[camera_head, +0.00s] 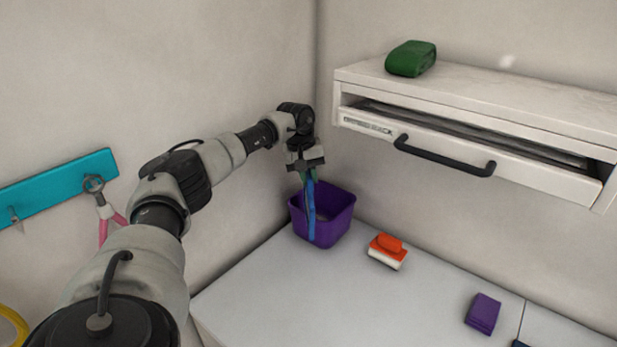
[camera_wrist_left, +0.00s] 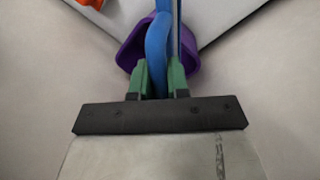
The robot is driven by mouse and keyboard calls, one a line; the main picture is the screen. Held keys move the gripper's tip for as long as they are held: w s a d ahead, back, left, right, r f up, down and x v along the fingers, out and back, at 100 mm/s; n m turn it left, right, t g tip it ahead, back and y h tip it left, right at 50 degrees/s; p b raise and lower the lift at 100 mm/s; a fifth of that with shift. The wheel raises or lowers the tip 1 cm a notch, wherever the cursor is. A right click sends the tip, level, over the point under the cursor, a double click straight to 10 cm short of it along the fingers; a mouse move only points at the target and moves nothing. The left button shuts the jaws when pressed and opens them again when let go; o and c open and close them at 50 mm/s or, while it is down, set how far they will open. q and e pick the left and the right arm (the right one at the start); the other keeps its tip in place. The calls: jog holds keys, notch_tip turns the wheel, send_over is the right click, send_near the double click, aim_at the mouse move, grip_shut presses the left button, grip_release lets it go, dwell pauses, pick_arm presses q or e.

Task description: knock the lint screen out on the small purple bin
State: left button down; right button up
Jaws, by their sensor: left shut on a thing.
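The small purple bin (camera_head: 338,217) stands on the light grey counter in the back corner. It also shows in the left wrist view (camera_wrist_left: 190,50). My left gripper (camera_head: 306,178) points down above the bin. Its green fingers, which also show in the left wrist view (camera_wrist_left: 160,80), are shut on the blue lint screen (camera_wrist_left: 157,40). The screen (camera_head: 311,215) hangs down edge-on, in front of or at the bin's near rim; I cannot tell whether it touches. My right gripper is not in view.
An orange and white brush-like block (camera_head: 388,251) and a purple block (camera_head: 483,313) lie on the counter (camera_head: 270,285). A white cabinet with a partly open drawer (camera_head: 460,150) juts from the right wall, a green bundle (camera_head: 410,58) on top. A teal rack (camera_head: 60,187) hangs left.

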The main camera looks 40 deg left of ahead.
pick_arm(q)
jog(key=shift+r+p, duration=1.45)
jog(key=shift+r, duration=0.8)
